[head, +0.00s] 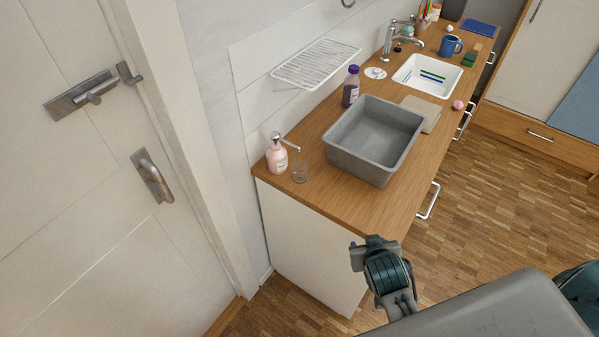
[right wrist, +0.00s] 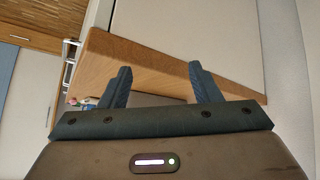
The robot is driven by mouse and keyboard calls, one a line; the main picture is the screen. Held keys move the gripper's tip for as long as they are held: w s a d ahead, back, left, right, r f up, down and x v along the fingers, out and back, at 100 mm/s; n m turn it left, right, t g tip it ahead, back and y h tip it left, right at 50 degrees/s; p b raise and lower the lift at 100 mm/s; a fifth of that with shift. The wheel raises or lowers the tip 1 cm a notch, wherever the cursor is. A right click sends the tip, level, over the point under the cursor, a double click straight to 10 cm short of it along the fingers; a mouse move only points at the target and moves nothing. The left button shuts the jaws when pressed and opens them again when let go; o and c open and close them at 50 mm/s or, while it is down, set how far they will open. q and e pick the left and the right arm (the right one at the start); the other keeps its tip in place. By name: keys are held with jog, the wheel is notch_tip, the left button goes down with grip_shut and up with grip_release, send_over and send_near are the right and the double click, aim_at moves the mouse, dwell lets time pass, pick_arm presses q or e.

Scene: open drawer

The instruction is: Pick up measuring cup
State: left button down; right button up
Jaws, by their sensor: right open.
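A small clear cup (head: 299,172), which looks like the measuring cup, stands on the wooden counter (head: 340,206) near its near end, in the head view. It is just right of the pink soap bottle. My right gripper (head: 372,245) is beside the counter's near right corner, well away from the cup. In the right wrist view its two fingers (right wrist: 160,85) are spread apart with nothing between them. I cannot make out the cup in the right wrist view. My left gripper is not in view.
A pink soap bottle (head: 277,157) stands left of the cup. A large grey basin (head: 362,160) is to its right, with a dark bottle (head: 351,86) behind. A wire rack (head: 316,64) hangs on the wall. A sink (head: 428,76) is farther along. The counter between cup and near edge is clear.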

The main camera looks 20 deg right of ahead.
jog(key=w+t, duration=0.1)
jog(key=w, duration=0.1)
jog(key=w+a+t, duration=0.1)
jog(key=w, duration=0.2)
jog(key=w+a+t+h, duration=0.1)
jog(key=w, duration=0.2)
jog(key=shift+w+m, duration=0.25)
jog(key=shift+m, duration=0.15)
jog(key=n+t+y, duration=0.1)
jog(key=t+y, duration=0.1)
jog(key=t, duration=0.3)
send_near(301, 180)
jog(key=shift+x, duration=1.05)
jog(key=b+x, duration=0.1)
jog(key=x, duration=0.3)
jog(key=shift+w+a, duration=0.1)
jog(key=shift+w, duration=0.3)
jog(key=shift+b+x, duration=0.3)
jog(key=shift+x, duration=2.65)
jog(key=shift+s+r, duration=0.1)
jog(key=shift+s, duration=0.05)
jog(key=shift+c, duration=1.1)
jog(key=c, duration=0.5)
